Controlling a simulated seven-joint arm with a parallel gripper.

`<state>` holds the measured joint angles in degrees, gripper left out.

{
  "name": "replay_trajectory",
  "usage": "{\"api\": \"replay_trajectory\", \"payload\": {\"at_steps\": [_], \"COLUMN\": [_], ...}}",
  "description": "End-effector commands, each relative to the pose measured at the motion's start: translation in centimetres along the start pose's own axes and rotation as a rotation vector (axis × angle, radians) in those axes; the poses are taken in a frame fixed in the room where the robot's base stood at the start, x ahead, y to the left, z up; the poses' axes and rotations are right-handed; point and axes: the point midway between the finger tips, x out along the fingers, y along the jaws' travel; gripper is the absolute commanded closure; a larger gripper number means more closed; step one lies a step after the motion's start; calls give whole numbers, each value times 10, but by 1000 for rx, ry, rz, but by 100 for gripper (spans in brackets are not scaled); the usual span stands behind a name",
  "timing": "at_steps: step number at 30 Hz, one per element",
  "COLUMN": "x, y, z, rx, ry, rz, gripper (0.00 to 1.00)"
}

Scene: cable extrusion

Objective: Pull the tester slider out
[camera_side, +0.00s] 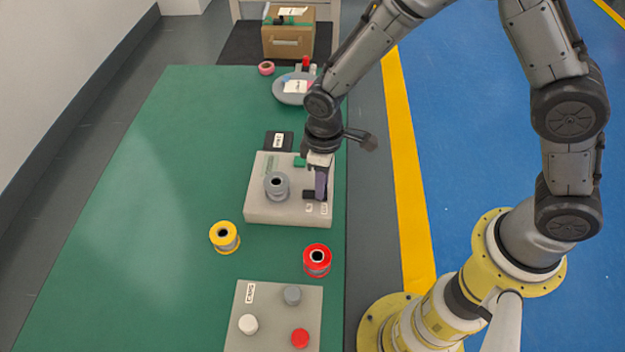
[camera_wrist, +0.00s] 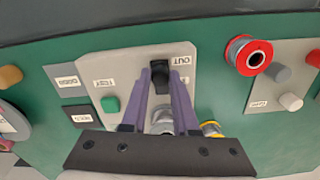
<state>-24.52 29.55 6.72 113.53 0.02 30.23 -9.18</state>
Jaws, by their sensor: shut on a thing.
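The tester is a pale box (camera_side: 262,212) on the green table in the side view; it also shows in the wrist view (camera_wrist: 120,66). Its slider is a small black block (camera_side: 308,195) near the box's right front corner, next to small labels. In the wrist view the black slider (camera_wrist: 160,70) sits beside a label reading OUT. My gripper (camera_side: 320,196) points down over it, and its purple fingers (camera_wrist: 160,84) are shut on the slider. A grey spool (camera_side: 277,186) stands on the box, left of the gripper. A green button (camera_wrist: 110,104) is beside a TEST label.
A yellow spool (camera_side: 224,237) and a red spool (camera_side: 317,260) stand in front of the tester. A pale panel (camera_side: 270,325) with white, red and grey knobs lies nearer. A dark labelled pad (camera_side: 279,141) lies behind. The table's left side is clear.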

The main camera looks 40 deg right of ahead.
Motion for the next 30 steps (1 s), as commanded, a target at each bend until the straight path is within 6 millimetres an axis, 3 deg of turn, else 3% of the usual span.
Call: {"api": "replay_trajectory", "payload": {"at_steps": [9, 10, 15, 25, 30], "x": [-1, -1, -1, -3, -22], "y": [2, 2, 2, 2, 2], "z": [9, 9, 8, 7, 6], "rx": [0, 0, 0, 0, 0], "ry": [-3, -4, -3, 1, 6], "rz": [0, 0, 0, 0, 1], "gripper": [100, 70, 42, 42, 42]}}
